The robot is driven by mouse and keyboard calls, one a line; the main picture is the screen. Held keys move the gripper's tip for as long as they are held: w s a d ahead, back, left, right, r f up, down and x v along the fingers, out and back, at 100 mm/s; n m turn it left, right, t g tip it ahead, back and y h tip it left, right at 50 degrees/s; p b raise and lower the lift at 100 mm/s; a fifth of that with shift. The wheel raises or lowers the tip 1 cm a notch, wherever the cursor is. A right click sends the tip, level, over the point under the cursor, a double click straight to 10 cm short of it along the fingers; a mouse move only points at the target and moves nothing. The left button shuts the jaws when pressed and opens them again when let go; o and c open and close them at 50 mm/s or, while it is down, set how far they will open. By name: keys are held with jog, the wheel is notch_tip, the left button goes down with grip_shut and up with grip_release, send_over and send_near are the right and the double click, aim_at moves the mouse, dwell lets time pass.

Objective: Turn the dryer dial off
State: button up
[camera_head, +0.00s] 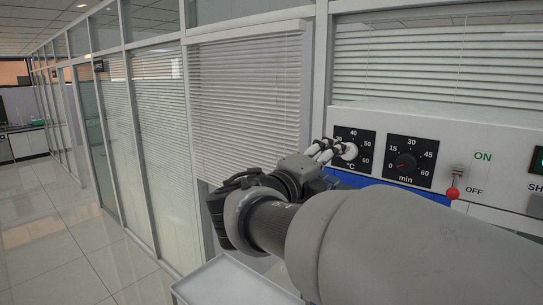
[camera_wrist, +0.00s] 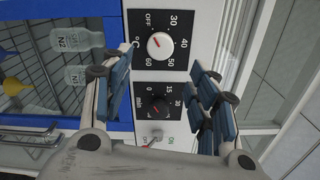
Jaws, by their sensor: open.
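The dryer's white temperature dial (camera_wrist: 160,46) is a round knob on a black °C scale plate, with OFF, 30, 40, 50 and 60 around it. It carries a small red mark; its exact setting is hard to read. In the head view the same dial (camera_head: 350,152) is partly hidden by my fingers. My gripper (camera_wrist: 162,64) is open, its two blue-padded fingers spread on either side of the panel strip with the dial between and beyond them. In the head view my gripper (camera_head: 331,150) is close in front of the dial; contact cannot be told.
A black minute dial (camera_head: 406,162) with a red pointer is beside the temperature dial. Further right is an ON/OFF lever with a red ball (camera_head: 453,193). Behind the dryer's blue-framed window stand bottles (camera_wrist: 76,40). A glass wall with blinds (camera_head: 245,105) runs left.

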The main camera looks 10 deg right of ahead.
jog(key=v, duration=0.3)
jog(key=shift+s+a, duration=0.3)
jog(key=shift+f, duration=0.15)
jog(key=s+d+f+m+g+y+b, duration=0.2)
jog(key=s+f+m+b, duration=0.35)
jog(key=f, duration=0.55)
jog(key=s+d+f+m+g+y+b, duration=0.1)
jog(key=s+f+m+g+y+b, duration=0.1)
jog(key=s+f+m+b, duration=0.65)
jog(key=s+d+f+m+g+y+b, duration=0.25)
jog(key=f+m, duration=0.25)
jog(key=f, duration=0.8)
jog(key=s+a+f+m+y+b, duration=0.2)
jog(key=s+a+f+m+b, duration=0.1)
jog(key=f+m, duration=0.4)
jog(key=s+a+f+m+y+b, duration=0.3)
jog(key=a+f+m+b, duration=0.2)
jog(key=f+m+b, duration=0.2)
jog(key=s+a+f+m+y+b, duration=0.2)
jog(key=f+m+b, duration=0.4)
jog(key=f, duration=0.5)
jog(key=shift+s+a+m+y, duration=0.35)
jog(key=shift+s+a+m, duration=0.2)
jog(key=shift+a+m, duration=0.55)
